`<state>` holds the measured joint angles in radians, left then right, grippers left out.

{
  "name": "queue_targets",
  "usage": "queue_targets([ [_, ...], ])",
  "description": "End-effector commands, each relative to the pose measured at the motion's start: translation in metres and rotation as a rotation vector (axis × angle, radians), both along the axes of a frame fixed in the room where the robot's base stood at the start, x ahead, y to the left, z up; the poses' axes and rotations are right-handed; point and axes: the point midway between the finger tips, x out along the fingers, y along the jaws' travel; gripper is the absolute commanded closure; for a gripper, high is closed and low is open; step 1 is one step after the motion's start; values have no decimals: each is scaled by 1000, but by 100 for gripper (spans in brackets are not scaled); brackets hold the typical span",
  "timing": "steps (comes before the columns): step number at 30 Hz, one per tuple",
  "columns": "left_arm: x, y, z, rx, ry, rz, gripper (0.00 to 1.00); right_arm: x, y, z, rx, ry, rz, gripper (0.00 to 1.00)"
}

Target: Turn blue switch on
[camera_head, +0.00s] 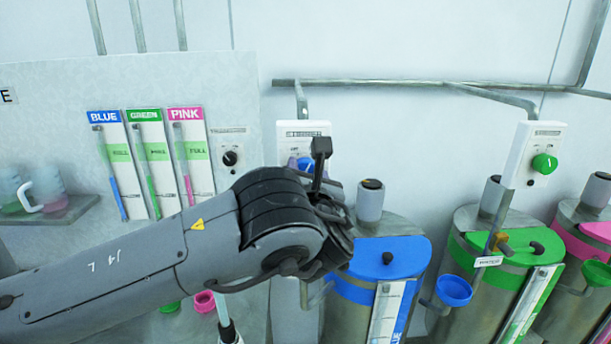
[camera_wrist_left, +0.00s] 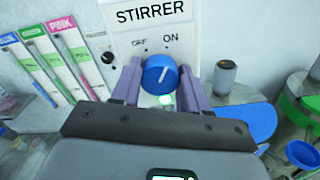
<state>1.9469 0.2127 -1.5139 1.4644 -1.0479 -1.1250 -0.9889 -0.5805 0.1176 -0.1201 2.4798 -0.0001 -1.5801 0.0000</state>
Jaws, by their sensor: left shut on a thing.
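The blue switch (camera_wrist_left: 159,74) is a round knob on a white panel labelled STIRRER (camera_wrist_left: 155,28), with OFF and ON marks above it. Its white pointer line leans up and right, toward the ON side. A green glow shows just below the knob. My left gripper (camera_wrist_left: 160,80) is shut on the knob, with one purple finger on each side. In the head view, the blue switch (camera_head: 307,163) is partly hidden behind my left gripper and wrist (camera_head: 325,185). My right gripper is not in view.
A blue-lidded drum (camera_head: 378,257) stands below and right of the panel. A green-lidded drum (camera_head: 500,245) and a panel with a green knob (camera_head: 544,163) are farther right. BLUE, GREEN and PINK gauges (camera_head: 150,165) hang on the left wall. Pipes run above.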

Motion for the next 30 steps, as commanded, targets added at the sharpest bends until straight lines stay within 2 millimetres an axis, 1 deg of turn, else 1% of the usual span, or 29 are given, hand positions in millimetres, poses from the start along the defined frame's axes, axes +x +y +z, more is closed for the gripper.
queue_targets([
  [6,0,0,-1,42,4,1,86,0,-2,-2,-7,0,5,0],
  [18,0,0,-1,48,5,1,86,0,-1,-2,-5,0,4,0],
  [19,0,0,-2,48,6,1,53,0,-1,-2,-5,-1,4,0],
  [21,0,0,-1,48,5,1,42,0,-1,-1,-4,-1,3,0],
  [23,0,0,-1,47,5,1,33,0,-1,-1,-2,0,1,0],
  [24,0,0,-1,47,5,1,30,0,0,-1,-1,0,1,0],
  [30,0,0,-1,45,4,0,30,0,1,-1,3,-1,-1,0],
])
